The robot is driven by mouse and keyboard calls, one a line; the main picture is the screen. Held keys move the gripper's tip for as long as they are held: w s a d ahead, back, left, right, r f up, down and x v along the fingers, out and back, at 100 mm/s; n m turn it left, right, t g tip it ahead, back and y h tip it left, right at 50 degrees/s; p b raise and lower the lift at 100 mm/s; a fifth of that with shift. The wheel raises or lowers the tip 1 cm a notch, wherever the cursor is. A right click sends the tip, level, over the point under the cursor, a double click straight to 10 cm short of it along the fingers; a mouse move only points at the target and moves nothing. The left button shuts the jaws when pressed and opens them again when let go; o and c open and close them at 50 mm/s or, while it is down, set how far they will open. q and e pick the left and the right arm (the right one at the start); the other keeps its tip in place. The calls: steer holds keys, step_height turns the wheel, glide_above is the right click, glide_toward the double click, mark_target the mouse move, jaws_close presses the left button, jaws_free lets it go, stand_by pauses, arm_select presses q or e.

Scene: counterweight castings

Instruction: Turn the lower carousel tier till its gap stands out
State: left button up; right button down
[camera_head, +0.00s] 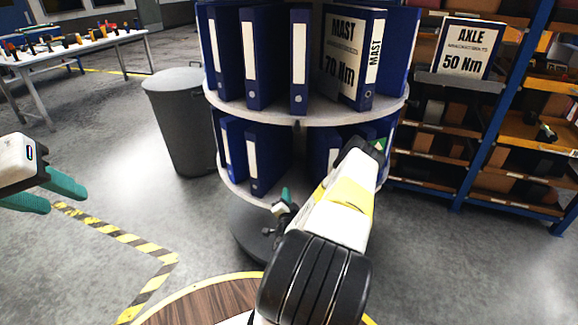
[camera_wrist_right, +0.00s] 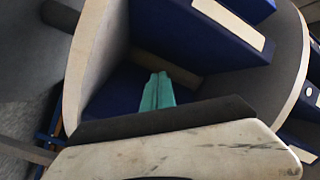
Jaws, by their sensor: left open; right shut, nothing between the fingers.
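The carousel has two round grey tiers holding blue binders. The lower tier (camera_head: 236,190) carries several binders, with a dark opening between those at its left front and those near my arm. My right gripper (camera_head: 380,145) is at the right front of the lower tier, partly hidden by its own wrist. In the right wrist view its green fingers (camera_wrist_right: 157,92) are together and empty, close against a dark blue binder side; contact is unclear. A labelled binder (camera_wrist_right: 190,35) is beside them. My left gripper (camera_head: 62,196) is open and empty at the far left, away from the carousel.
The upper tier (camera_head: 300,117) holds binders, one marked MAST 70 Nm (camera_head: 345,60). A grey bin (camera_head: 180,125) stands close left of the carousel. Blue shelving (camera_head: 480,130) stands at the right. A small green and black part (camera_head: 284,205) shows before the lower tier. The left floor is open.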

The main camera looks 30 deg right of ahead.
mark_target(318, 176)
steer(key=s+d+r+n+h, duration=0.15)
steer(key=s+n, duration=0.25)
steer(key=n, duration=1)
steer(key=s+d+r+n+y, duration=0.1)
steer(key=s+d+r+n, duration=0.25)
steer(key=n, duration=0.95)
steer(key=shift+g+h, duration=0.25)
steer(key=shift+g, duration=0.05)
steer(key=shift+w+d+f, duration=0.1)
steer(key=shift+w+d, duration=1.1)
steer(key=shift+d, duration=0.2)
steer(key=shift+w+d+f, duration=0.15)
steer(key=shift+w+d, duration=1)
steer(key=shift+d, duration=0.3)
steer(key=shift+w+d+f, duration=0.1)
steer(key=shift+w+d, duration=1.1)
steer(key=shift+d, duration=0.2)
